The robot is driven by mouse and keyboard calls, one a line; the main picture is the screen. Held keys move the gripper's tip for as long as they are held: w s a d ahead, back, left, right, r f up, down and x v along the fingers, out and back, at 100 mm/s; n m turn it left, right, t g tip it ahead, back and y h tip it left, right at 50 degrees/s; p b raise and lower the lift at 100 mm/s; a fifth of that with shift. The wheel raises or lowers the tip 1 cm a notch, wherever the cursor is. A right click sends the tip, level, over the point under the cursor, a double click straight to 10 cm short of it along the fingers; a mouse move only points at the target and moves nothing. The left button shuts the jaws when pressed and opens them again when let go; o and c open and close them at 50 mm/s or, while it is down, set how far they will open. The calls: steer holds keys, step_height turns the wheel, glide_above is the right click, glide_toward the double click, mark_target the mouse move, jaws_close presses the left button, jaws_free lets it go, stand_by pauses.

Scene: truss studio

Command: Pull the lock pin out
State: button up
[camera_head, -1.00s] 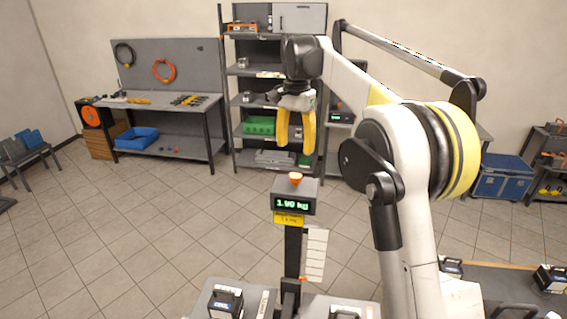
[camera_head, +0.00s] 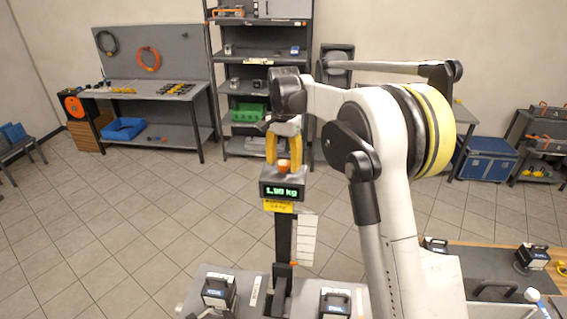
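An orange knob (camera_head: 283,167), which looks like the lock pin, sits on top of the dark display box (camera_head: 283,187) with green digits. My gripper (camera_head: 284,160) points down with its two yellow fingers apart. The knob shows between the lower ends of the fingers. I cannot tell whether the fingers touch it or stand at its depth. The shaft of the pin is hidden in the box.
The box stands on a dark post (camera_head: 282,238) with a yellow label and a white strip. Black-handled blocks (camera_head: 219,293) stand on plates at its foot. A workbench (camera_head: 190,87) and a shelf rack (camera_head: 237,58) are behind. The tiled floor at left is clear.

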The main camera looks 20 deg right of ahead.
mark_target(284, 162)
jaws_close()
steer(key=shift+r+p, duration=0.55)
steer(key=shift+r, duration=1.2)
steer(key=shift+o, duration=1.2)
jaws_free()
step_height(284, 162, up, 12)
